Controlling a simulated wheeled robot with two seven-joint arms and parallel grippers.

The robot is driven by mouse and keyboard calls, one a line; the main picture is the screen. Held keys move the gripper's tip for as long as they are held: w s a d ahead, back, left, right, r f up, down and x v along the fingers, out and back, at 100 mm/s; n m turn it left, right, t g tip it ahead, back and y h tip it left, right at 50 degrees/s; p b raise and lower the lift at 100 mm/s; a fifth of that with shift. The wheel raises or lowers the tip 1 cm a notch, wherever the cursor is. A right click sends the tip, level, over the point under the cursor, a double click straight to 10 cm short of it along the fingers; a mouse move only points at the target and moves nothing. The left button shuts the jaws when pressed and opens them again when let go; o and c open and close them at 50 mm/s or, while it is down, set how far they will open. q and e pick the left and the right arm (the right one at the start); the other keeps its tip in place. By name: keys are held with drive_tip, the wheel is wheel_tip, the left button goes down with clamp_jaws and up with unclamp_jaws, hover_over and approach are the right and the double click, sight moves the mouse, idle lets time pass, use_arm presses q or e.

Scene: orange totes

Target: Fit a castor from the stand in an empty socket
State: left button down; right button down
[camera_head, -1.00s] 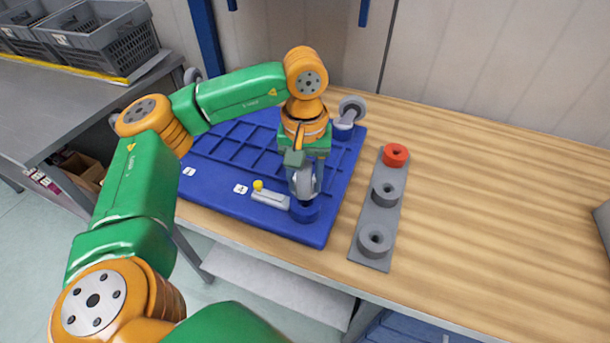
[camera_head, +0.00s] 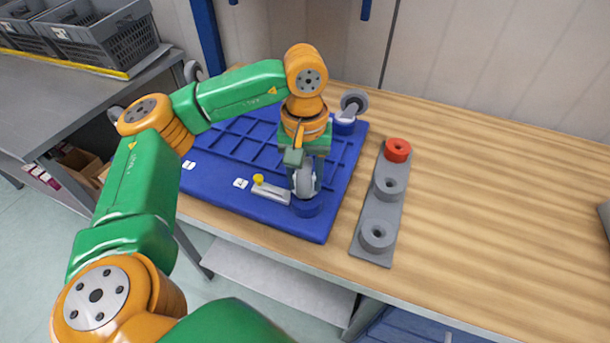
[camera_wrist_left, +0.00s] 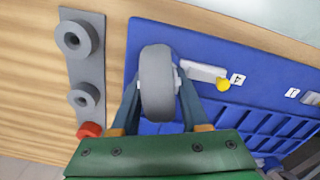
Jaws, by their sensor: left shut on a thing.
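My left gripper (camera_head: 306,178) is shut on a grey-wheeled castor (camera_head: 304,184), held wheel up over the blue socket (camera_head: 307,208) at the front right corner of the blue base (camera_head: 240,200). The castor's lower end meets the socket's top; I cannot tell how deep it sits. In the left wrist view the castor's wheel (camera_wrist_left: 157,84) stands between the fingers and hides the socket. Another castor (camera_head: 352,103) stands in the back right socket. The grey stand (camera_head: 367,212) has two grey holders and one red holder (camera_head: 397,150), all without castors. My right gripper is not in view.
A pale latch with a yellow knob (camera_head: 258,180) lies beside the front socket, near a label 4. Another castor wheel (camera_head: 192,72) shows at the back left. The wooden table (camera_head: 490,210) is clear right of the stand. Grey crates (camera_head: 100,45) stand far left.

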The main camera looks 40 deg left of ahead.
sight(306, 160)
use_arm(q)
drive_tip(key=shift+f+b, duration=0.85)
drive_tip(key=shift+f, duration=0.2)
drive_tip(key=shift+w+d+f, duration=0.1)
drive_tip(key=shift+f, duration=0.1)
idle(0.3)
drive_tip(key=shift+c, duration=1.6)
unclamp_jaws()
drive_tip(key=shift+r+b, duration=0.1)
drive_tip(key=shift+b, duration=0.2)
wheel_tip(306, 160, up, 7)
drive_tip(key=shift+p, duration=0.3)
